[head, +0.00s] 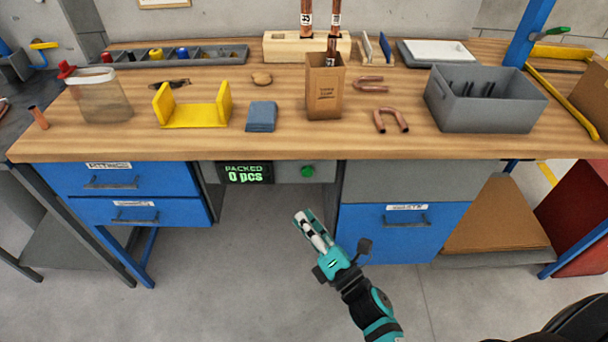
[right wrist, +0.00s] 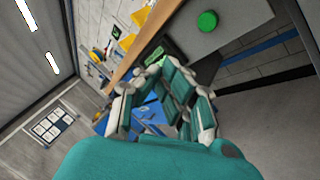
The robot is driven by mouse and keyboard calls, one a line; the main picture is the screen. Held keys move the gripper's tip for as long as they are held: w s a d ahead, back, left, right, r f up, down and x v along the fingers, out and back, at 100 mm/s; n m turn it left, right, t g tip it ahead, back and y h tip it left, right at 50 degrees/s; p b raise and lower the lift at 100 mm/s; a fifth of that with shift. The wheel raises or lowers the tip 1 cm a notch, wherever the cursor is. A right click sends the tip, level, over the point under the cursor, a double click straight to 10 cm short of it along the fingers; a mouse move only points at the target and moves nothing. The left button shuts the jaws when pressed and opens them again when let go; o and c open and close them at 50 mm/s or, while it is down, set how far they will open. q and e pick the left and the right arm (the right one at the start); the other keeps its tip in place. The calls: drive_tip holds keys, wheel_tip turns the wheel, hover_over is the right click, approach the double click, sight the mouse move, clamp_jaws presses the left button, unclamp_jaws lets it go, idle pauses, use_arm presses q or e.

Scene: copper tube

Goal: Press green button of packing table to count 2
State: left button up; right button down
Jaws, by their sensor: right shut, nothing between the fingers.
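The green button (head: 307,171) sits on a grey panel under the front edge of the packing table (head: 270,148). In the right wrist view the green button (right wrist: 207,21) shows at the top, beyond and to the right of the shut fingers (right wrist: 165,70). My left gripper is not in view.
Blue drawers (head: 135,190) are left of the panel, and another blue drawer (head: 405,230) is on the right. On the tabletop are a brown paper bag (head: 325,90), a yellow holder (head: 192,110), copper bends (head: 391,121) and a grey bin (head: 485,112). The space under the panel is open.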

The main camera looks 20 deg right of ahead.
sight(307, 172)
drive_tip(key=shift+w, duration=0.15)
drive_tip(key=w+d, duration=0.2)
drive_tip(key=w, duration=0.6)
drive_tip(key=shift+d+b, duration=0.25)
drive_tip(key=shift+b, duration=0.05)
drive_tip(key=shift+w, duration=0.2)
idle(1.1)
drive_tip(key=shift+w+d, duration=0.1)
drive_tip(key=shift+w, duration=0.25)
drive_tip(key=shift+w+d, duration=0.15)
drive_tip(key=shift+w, duration=0.3)
idle(0.8)
drive_tip(key=shift+s, duration=0.1)
drive_tip(key=shift+s+a, duration=0.25)
drive_tip(key=shift+s, duration=0.55)
